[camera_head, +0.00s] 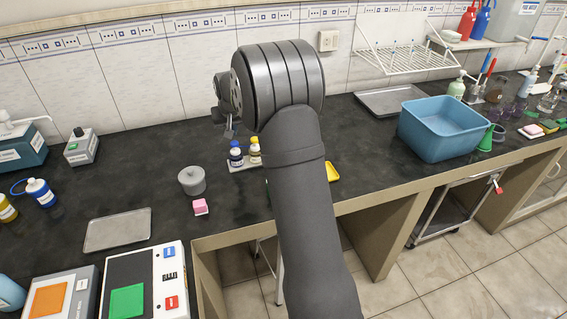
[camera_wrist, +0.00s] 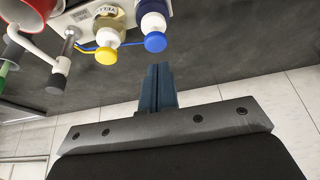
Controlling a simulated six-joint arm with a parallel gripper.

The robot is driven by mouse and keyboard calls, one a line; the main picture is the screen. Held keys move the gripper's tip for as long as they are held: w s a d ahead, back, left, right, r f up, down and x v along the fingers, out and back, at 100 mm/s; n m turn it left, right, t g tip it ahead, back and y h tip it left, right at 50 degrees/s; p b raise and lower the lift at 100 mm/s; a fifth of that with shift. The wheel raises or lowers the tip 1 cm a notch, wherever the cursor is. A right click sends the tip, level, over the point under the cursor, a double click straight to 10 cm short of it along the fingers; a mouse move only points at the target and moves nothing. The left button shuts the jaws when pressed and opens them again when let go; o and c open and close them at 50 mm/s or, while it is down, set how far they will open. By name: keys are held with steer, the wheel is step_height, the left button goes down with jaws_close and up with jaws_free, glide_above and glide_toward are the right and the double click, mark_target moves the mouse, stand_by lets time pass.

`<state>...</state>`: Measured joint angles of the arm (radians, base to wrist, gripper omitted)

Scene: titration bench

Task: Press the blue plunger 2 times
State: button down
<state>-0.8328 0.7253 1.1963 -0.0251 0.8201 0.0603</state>
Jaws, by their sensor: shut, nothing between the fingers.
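The blue plunger (camera_wrist: 155,42) is a round blue knob on a white neck, on a dark blue bottle in the wrist view. In the head view the blue-topped bottle (camera_head: 236,155) stands on a small pale stand. The yellow plunger (camera_wrist: 106,56) is just left of the blue one in the wrist view; its bottle (camera_head: 255,152) stands right of the blue one in the head view. My gripper (camera_wrist: 159,70) is shut and empty, its fingertips just below the blue knob in the wrist picture, with a gap between them. In the head view my arm partly hides the gripper.
A blue basin (camera_head: 440,135) stands to the right. A metal tray (camera_head: 118,230) lies at the left front. The counter between is mostly clear.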

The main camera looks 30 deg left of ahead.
steer(key=shift+r, duration=2.45)
steer(key=shift+f, duration=3.75)
steer(key=c, duration=2.1)
jaws_free()
